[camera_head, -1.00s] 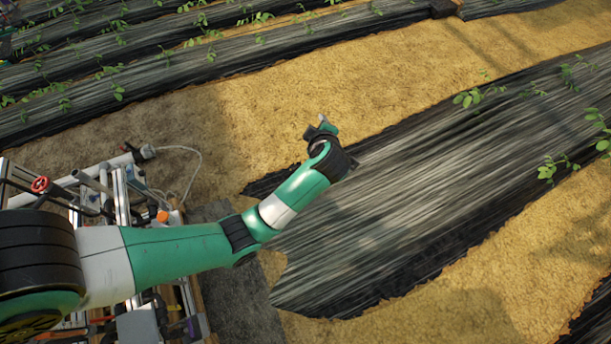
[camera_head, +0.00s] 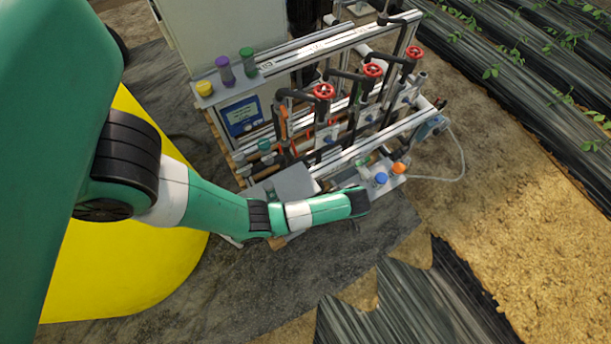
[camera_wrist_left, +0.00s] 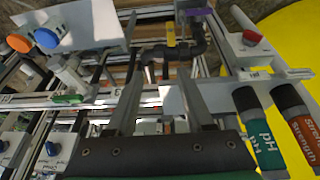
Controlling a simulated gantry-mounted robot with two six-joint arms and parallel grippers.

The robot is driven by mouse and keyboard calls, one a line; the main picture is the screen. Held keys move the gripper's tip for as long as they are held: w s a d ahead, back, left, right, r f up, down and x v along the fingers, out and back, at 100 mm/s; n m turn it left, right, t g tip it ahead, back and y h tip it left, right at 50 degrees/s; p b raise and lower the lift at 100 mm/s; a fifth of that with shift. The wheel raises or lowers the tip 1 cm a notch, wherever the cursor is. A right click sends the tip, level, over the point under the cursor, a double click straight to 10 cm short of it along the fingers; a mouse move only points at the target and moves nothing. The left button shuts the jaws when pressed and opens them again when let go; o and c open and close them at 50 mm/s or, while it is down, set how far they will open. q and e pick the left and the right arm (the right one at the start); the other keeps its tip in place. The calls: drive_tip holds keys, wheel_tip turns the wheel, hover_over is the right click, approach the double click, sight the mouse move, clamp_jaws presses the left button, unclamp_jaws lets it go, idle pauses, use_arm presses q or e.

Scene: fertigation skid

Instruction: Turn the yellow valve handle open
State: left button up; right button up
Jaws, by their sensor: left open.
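My left gripper (camera_wrist_left: 158,78) is open, with its two fingers apart and nothing seen between them. In the head view my left arm reaches over the near side of the skid, and its fingers are mostly hidden beyond the wrist. In the wrist view a small yellow piece (camera_wrist_left: 171,35) shows beyond the fingertips, by black piping (camera_wrist_left: 158,54). I cannot tell whether it is the valve handle or how it is turned. In the head view no yellow handle stands out on the skid (camera_head: 385,128). My right gripper is not in view.
Several red handwheels (camera_head: 323,91) stand on the skid's piping. A blue knob (camera_head: 381,178) and an orange knob (camera_head: 399,168) are near the wrist. A large yellow tank (camera_head: 120,275) is left.

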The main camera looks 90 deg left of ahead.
use_arm(q)
drive_tip(key=shift+g, duration=0.3)
drive_tip(key=b+x, duration=0.3)
drive_tip(key=x, duration=0.2)
drive_tip(key=d+b+x, duration=0.1)
drive_tip(key=b+x, duration=0.3)
drive_tip(key=x, duration=0.2)
drive_tip(key=s+d+b+x, duration=0.1)
drive_tip(key=b+x, duration=0.3)
drive_tip(key=x, duration=0.2)
drive_tip(key=shift+d+f, duration=0.15)
drive_tip(key=shift+f, duration=0.35)
drive_tip(key=shift+s+a+f+b, duration=0.2)
drive_tip(key=shift+a+f+b, duration=0.1)
drive_tip(key=shift+f, duration=0.15)
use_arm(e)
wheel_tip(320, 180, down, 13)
use_arm(q)
clamp_jaws()
